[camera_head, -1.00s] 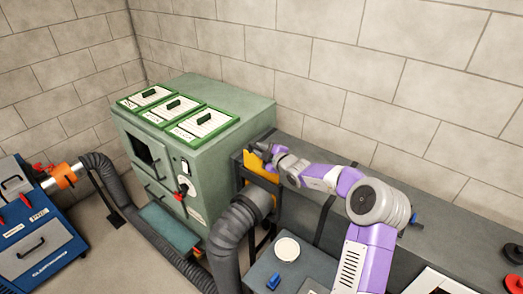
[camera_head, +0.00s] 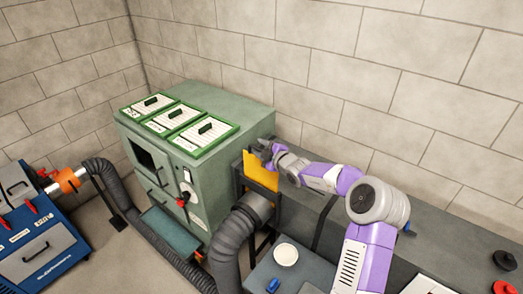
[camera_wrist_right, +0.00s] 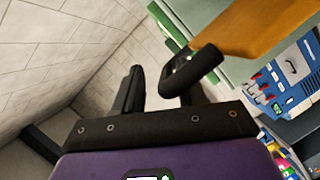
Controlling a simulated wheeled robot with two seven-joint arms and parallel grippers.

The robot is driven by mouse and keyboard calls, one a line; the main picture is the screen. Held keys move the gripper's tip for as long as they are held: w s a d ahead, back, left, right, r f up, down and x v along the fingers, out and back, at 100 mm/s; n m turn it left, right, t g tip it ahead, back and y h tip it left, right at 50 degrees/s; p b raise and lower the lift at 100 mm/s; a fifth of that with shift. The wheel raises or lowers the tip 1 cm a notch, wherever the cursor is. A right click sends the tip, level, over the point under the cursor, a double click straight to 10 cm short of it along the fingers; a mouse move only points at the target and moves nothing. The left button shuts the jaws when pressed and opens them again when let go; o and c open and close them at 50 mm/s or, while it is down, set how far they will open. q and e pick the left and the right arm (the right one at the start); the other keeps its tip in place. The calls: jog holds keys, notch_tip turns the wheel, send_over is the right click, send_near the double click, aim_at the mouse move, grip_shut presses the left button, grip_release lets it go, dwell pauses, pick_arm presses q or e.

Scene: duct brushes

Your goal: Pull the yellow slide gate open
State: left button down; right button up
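The yellow slide gate (camera_head: 259,174) is a flat upright plate in a dark frame beside the green cabinet, above the grey hose. Its dark bar handle (camera_wrist_right: 192,72) shows in the wrist view, joined to the orange-yellow plate (camera_wrist_right: 262,25). My right gripper (camera_head: 265,149) is at the gate's upper edge, reaching in from the right. In the wrist view my right gripper (camera_wrist_right: 162,88) has its fingers apart. The handle is close to the right-hand finger and partly hides it, with a clear gap to the left-hand finger. My left gripper is not in view.
The green cabinet (camera_head: 215,165) with several framed panels on top stands left of the gate. A thick grey hose (camera_head: 232,235) bends down below it. A blue machine (camera_head: 40,235) is at far left. A grey bench with a white round lid (camera_head: 286,254) is in front; a block wall is behind.

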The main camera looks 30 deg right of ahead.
jog(key=shift+f, duration=0.15)
jog(key=shift+s, duration=0.35)
jog(key=v, duration=0.7)
